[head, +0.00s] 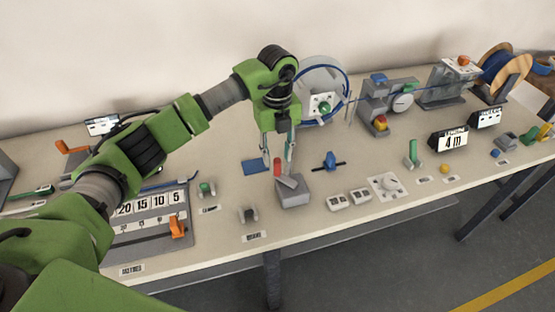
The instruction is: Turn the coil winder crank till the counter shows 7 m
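The coil winder is a pale disc (311,76) with a blue ring of cable, standing at the back of the bench. A white plate with a green knob (324,107) sits at its front; I take this for the crank. My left gripper (278,161) points down in front of and left of the winder, apart from the green knob. Its fingers are spread, with an upright red handle (278,168) on a grey block (293,191) between or just behind them. My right gripper is not in view.
Blue cable runs right from the winder to a grey device (389,103) and a large spool (497,70). A blue clamp-like part (330,160), white sockets (360,196) and a white knob plate (388,187) stand along the front. A numbered scale board (152,228) lies at left.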

